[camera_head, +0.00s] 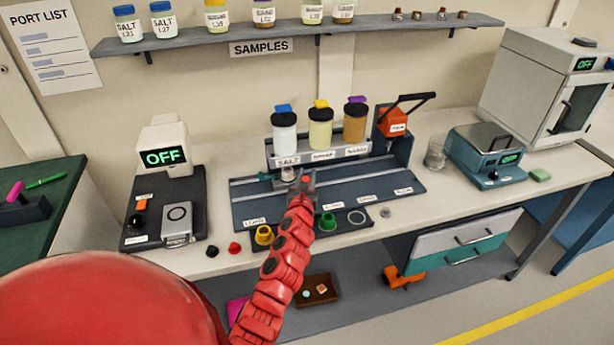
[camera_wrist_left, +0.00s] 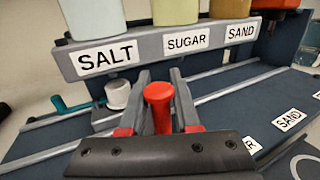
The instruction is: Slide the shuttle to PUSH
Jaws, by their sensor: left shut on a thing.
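The shuttle (camera_wrist_left: 103,116) is a grey block on the rails of the dark blue bed (camera_wrist_left: 30,148), carrying a small white cup (camera_wrist_left: 118,94). It sits under the SALT bottle (camera_head: 284,136), toward the left part of the bed. A red knob (camera_wrist_left: 159,93) stands up in front of the cup. My left gripper (camera_head: 305,181) is shut on this knob, with one finger on each side. The knob's join to the shuttle is hidden by the gripper. I cannot read a PUSH label. My right gripper is not in view.
An orange press (camera_head: 392,122) with a black lever stands at the right end of the bottle rack (camera_head: 346,154). The rails right of the shuttle look clear. A teal scale (camera_head: 487,150) is farther right.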

